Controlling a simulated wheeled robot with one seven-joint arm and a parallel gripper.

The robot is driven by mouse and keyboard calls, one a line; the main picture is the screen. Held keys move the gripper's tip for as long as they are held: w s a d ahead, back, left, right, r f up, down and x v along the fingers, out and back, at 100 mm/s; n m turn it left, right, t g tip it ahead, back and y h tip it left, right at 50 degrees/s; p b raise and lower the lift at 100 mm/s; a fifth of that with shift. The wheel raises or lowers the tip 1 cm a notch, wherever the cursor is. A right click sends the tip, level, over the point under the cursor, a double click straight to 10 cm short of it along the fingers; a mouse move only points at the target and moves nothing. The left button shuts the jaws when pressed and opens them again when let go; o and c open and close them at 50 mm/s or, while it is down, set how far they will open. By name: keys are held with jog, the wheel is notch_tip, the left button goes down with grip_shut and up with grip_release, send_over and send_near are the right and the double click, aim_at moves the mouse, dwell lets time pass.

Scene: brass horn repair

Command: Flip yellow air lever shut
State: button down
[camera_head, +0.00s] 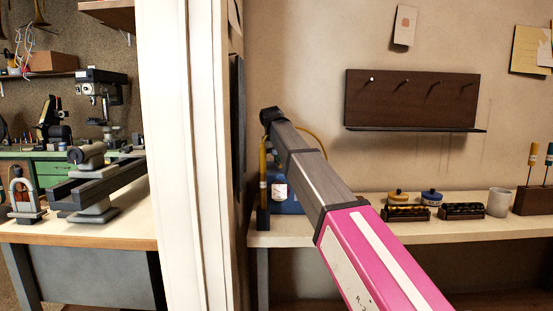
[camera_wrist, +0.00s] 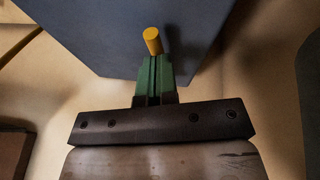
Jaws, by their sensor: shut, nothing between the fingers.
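The yellow lever (camera_wrist: 152,40) shows in the wrist view as a short, round-ended stub in front of a dark blue-grey surface (camera_wrist: 110,25). My gripper (camera_wrist: 154,62) has its green fingers together with nothing between them. The fingertips point at the lever and lie just below it in the picture; I cannot tell whether they touch it. In the head view a blue object (camera_head: 287,203) stands on the bench, partly behind my arm. The lever and my fingers cannot be made out there.
The right bench (camera_head: 350,234) holds two dark racks (camera_head: 407,213), small jars (camera_head: 431,197) and a grey cup (camera_head: 499,202). A dark peg board (camera_head: 412,98) hangs above. A white door frame (camera_head: 180,150) stands left of the blue object, close to my arm.

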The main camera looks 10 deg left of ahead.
jog(key=shift+w+d+n, duration=0.15)
jog(key=shift+d+n, duration=0.3)
jog(key=shift+n, duration=0.25)
jog(key=shift+w+d+n+y, duration=0.35)
jog(key=shift+d+n+y, duration=0.3)
jog(key=shift+n, duration=0.35)
jog(key=w+d+n, duration=0.1)
jog(key=n+y, duration=0.1)
jog(key=n, duration=0.1)
jog(key=shift+w+d+n, duration=0.3)
jog(key=shift+w+d, duration=0.1)
jog(key=w+n, duration=0.1)
jog(key=d+n+g+y, duration=0.1)
jog(key=shift+w+n, duration=0.3)
jog(key=shift+w, duration=0.05)
jog(key=n, duration=0.1)
jog(key=w+n, duration=0.2)
jog(key=shift+w+d+g+y, duration=0.1)
jog(key=shift+d+g+y, duration=0.15)
jog(key=shift+g+y, duration=0.15)
jog(key=shift+w+n, duration=0.3)
jog(key=shift+w, duration=0.1)
jog(key=shift+a, duration=0.1)
jog(key=shift+s+a, duration=0.2)
jog(key=shift+a, duration=0.45)
